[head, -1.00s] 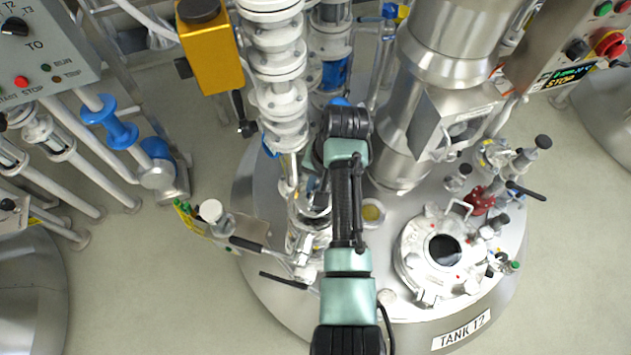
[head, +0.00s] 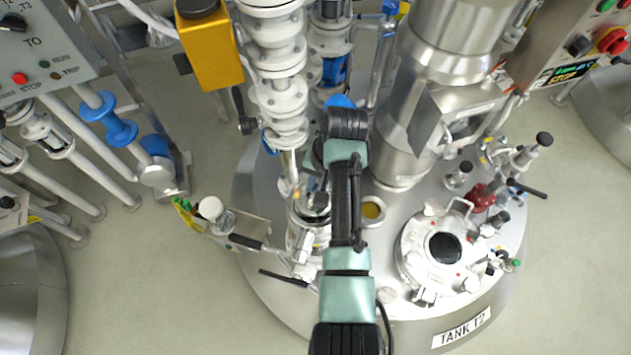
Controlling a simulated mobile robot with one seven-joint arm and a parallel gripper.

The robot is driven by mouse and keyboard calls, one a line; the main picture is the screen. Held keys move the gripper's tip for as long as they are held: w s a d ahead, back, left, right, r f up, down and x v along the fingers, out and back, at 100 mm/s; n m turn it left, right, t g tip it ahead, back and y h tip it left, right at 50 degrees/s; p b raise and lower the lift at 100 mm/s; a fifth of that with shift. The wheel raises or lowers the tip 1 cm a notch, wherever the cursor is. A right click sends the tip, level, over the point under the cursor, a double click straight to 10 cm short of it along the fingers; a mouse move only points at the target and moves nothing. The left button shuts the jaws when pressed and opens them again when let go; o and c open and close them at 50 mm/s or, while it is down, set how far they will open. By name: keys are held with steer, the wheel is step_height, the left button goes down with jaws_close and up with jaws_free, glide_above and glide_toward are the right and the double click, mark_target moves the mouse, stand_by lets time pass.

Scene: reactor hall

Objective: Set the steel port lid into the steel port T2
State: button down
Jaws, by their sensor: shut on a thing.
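The steel port T2 (head: 373,208) is a small open ring on top of the tank, with a yellowish inside, just right of my arm. My gripper (head: 319,184) is mostly hidden behind my arm and points down over the tank, left of the port. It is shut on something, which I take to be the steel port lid. The lid itself is not clearly visible, and its tilt cannot be told. The gripper is apart from the port, to its left in the picture.
Tank T2 (head: 300,300) carries a large manway with a dark glass (head: 444,248) at right and several small valves beyond it. A white flanged pipe column (head: 277,90) and a wide steel column (head: 405,150) rise close to either side of my arm. A valve with a black handle (head: 245,242) is at left.

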steer(key=shift+f+b, duration=0.6)
steer(key=shift+f, duration=0.6)
steer(key=shift+f, duration=0.55)
stand_by(2.0)
steer(key=c, duration=0.9)
jaws_free()
steer(key=r, duration=0.4)
steer(key=d+r, duration=0.1)
steer(key=r, duration=0.3)
steer(key=d+r, duration=0.1)
steer(key=r, duration=0.3)
steer(key=shift+s+d+r+p, duration=0.2)
steer(key=shift+s+r+p, duration=0.1)
steer(key=shift+s+r, duration=0.1)
